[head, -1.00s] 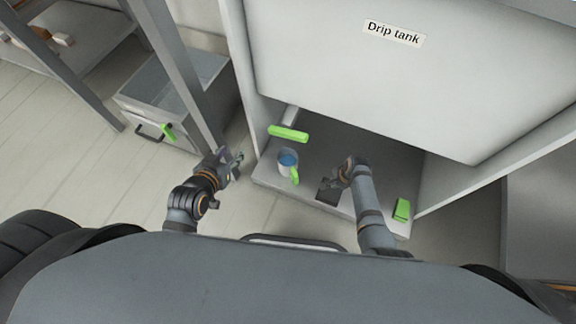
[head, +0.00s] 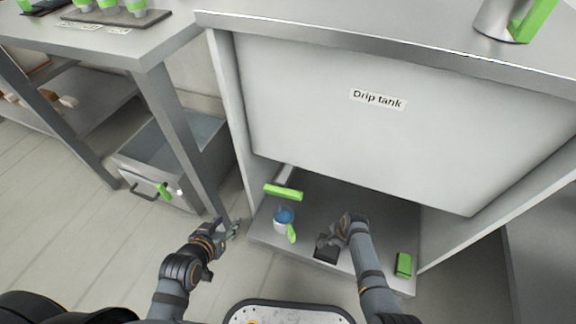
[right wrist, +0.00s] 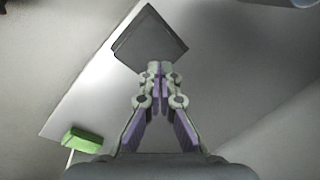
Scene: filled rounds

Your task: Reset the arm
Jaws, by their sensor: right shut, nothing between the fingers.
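My right gripper (head: 330,240) is over the cabinet floor (head: 345,195) under the drip tank (head: 340,130). In the right wrist view its fingers (right wrist: 158,68) are together with nothing between them. A dark square pad (right wrist: 148,40) lies just beyond the fingertips; it also shows in the head view (head: 326,256). My left gripper (head: 232,230) is beside the cabinet's left front corner, over the room floor. It is too small to tell whether it is open or shut.
A white mug (head: 281,226) with blue contents and a green handle stands left of my right gripper. A green bar (head: 283,193) is behind it, and a green block (head: 403,265) sits at right. A grey drawer unit (head: 160,180) stands at left.

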